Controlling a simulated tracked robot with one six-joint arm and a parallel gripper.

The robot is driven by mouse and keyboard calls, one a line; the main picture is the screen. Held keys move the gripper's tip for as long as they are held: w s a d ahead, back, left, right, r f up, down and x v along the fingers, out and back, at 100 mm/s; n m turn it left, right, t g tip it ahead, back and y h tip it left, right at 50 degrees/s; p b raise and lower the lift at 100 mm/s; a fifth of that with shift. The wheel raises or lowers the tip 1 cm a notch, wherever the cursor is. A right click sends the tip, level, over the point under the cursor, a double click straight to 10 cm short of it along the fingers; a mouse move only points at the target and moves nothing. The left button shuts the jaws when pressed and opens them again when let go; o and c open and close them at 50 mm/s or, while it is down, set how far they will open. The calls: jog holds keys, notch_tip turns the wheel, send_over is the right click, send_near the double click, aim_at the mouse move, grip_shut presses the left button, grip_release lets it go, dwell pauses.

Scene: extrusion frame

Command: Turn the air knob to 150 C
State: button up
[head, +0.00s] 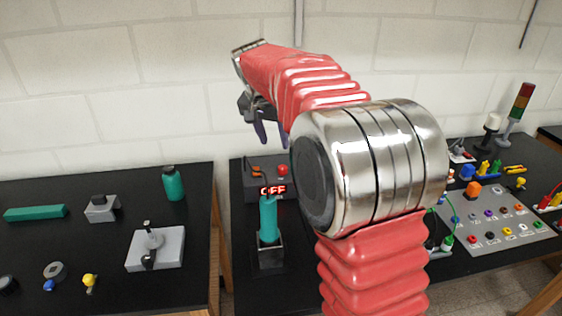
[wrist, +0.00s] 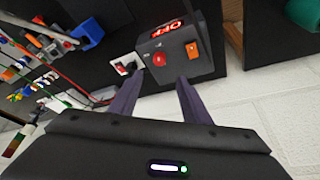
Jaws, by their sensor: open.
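A dark grey station box (head: 258,193) stands on the middle black table and also shows in the wrist view (wrist: 203,66). Its red display (head: 273,190) reads OFF, and shows upside down in the wrist view (wrist: 166,30). A round red knob (head: 282,169) sits on the box and shows in the wrist view (wrist: 159,59); I cannot read its setting. An orange switch (wrist: 192,49) is beside it. My gripper (head: 270,138) is open and empty, above and behind the box. In the wrist view its fingertips (wrist: 160,78) point towards the knob, apart from it.
A teal handpiece (head: 268,218) stands upright in a dark holder in front of the box. The left table holds a teal bottle (head: 173,183) and grey fixtures. A panel of coloured sockets (head: 495,222) and a signal tower (head: 519,103) are at right. A white wall (head: 120,90) is behind.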

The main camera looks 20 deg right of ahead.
aim_at(283, 167)
jog(key=shift+w+d, duration=0.1)
jog(key=shift+w, duration=0.05)
jog(key=shift+d, duration=0.1)
jog(key=x, duration=1.3)
jog(key=shift+w+d+f, duration=0.1)
jog(key=shift+d+f, duration=0.05)
jog(key=shift+f, duration=0.2)
jog(key=shift+c, duration=0.4)
jog(key=c, duration=1)
jog(key=shift+o, duration=0.2)
